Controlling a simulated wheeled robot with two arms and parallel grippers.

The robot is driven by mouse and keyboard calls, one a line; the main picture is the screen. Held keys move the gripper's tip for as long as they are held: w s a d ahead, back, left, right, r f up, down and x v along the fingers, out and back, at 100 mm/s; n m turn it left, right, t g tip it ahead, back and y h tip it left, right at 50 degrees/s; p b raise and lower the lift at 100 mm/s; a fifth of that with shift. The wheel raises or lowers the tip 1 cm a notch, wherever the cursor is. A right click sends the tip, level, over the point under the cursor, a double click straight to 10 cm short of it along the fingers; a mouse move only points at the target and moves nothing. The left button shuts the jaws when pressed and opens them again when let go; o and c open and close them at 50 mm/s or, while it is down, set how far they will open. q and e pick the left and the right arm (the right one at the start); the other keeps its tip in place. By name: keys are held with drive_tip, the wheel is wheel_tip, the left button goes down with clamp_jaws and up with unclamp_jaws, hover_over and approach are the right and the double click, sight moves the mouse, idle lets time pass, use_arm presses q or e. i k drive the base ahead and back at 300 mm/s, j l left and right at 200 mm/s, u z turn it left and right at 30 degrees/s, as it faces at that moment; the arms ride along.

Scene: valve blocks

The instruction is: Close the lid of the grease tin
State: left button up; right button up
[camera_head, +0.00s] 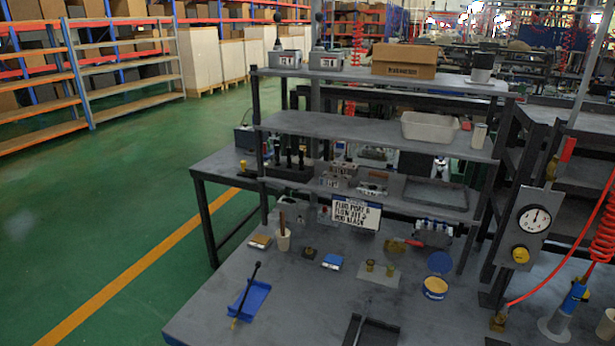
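The grease tin (434,289) stands on the right part of the workbench top. A blue round lid (440,263) shows just behind the tin and stands raised, so the tin looks open. The hinge between lid and tin is too small to make out. Neither of my grippers is in view.
A blue tray (250,300) and a dark tray (372,331) lie on the workbench (300,300). A plate with brass fittings (379,270) is left of the tin. A gauge panel (530,220) and blue-handled tool (572,300) stand to the right. Shelves rise behind.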

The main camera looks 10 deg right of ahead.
sight(439, 263)
drive_tip(key=z, duration=1.25)
